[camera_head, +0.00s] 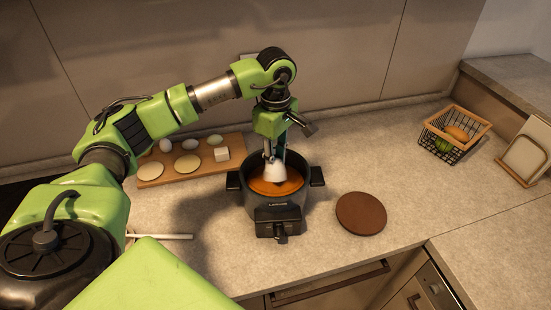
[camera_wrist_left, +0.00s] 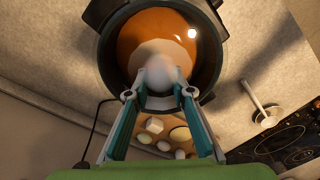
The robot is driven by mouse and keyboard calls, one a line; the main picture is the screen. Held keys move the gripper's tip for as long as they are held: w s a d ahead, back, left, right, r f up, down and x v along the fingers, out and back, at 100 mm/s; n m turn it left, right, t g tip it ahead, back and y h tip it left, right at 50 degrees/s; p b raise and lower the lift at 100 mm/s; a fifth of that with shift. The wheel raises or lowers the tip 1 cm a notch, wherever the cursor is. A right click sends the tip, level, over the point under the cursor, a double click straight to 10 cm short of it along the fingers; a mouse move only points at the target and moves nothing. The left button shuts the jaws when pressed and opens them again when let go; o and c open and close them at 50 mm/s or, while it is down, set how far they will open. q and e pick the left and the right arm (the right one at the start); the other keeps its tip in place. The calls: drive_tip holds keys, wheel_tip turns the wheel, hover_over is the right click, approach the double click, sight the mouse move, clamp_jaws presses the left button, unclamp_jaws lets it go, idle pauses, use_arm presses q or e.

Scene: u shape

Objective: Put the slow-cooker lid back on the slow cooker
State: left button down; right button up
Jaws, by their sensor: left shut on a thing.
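The black slow cooker (camera_head: 264,214) stands on the counter with orange contents visible inside its rim; it also shows in the left wrist view (camera_wrist_left: 106,52). In the left wrist view the pale piece (camera_wrist_left: 160,72) sits between the fingertips (camera_wrist_left: 160,93). My right gripper is out of view.
A wooden board (camera_head: 238,149) with eggs, pale discs and a white block lies behind left. A round brown mat (camera_head: 361,213) lies right of the cooker. A wire basket (camera_head: 449,137) and a wooden holder (camera_head: 524,157) stand far right. Counter between is clear.

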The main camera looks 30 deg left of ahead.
use_arm(q)
drive_tip(key=shift+f, duration=0.1)
drive_tip(key=c, duration=1.7)
unclamp_jaws()
drive_tip(key=shift+r+p, duration=0.9)
drive_tip(key=shift+r, duration=0.75)
drive_tip(key=shift+r+p, duration=1.35)
drive_tip(key=shift+r, duration=1)
